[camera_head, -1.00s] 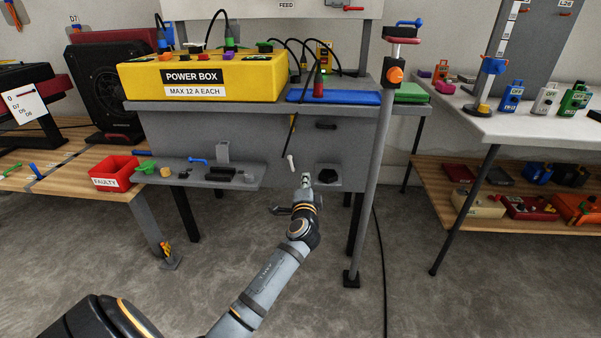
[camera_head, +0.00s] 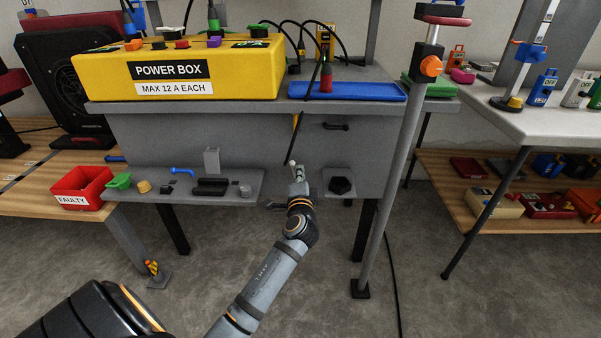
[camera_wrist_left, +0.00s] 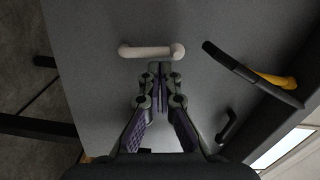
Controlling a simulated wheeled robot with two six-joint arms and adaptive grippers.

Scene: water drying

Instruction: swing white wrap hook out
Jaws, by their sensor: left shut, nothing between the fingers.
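The white wrap hook (camera_wrist_left: 148,51) is a short pale bar with a rounded knob at its right end, on the grey panel in the left wrist view. In the head view only a small white bit of it (camera_head: 292,163) shows above my left gripper (camera_head: 299,174). In the left wrist view my left gripper (camera_wrist_left: 160,70) is shut and empty. Its fingertips are just below the bar, close to the knob end. I cannot tell whether they touch it.
A black cable (camera_wrist_left: 244,70) hangs over a yellow hook (camera_wrist_left: 277,80) to the right of the white hook. Grey shelves (camera_head: 240,190) flank my gripper, and a grey post (camera_head: 389,180) stands to the right.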

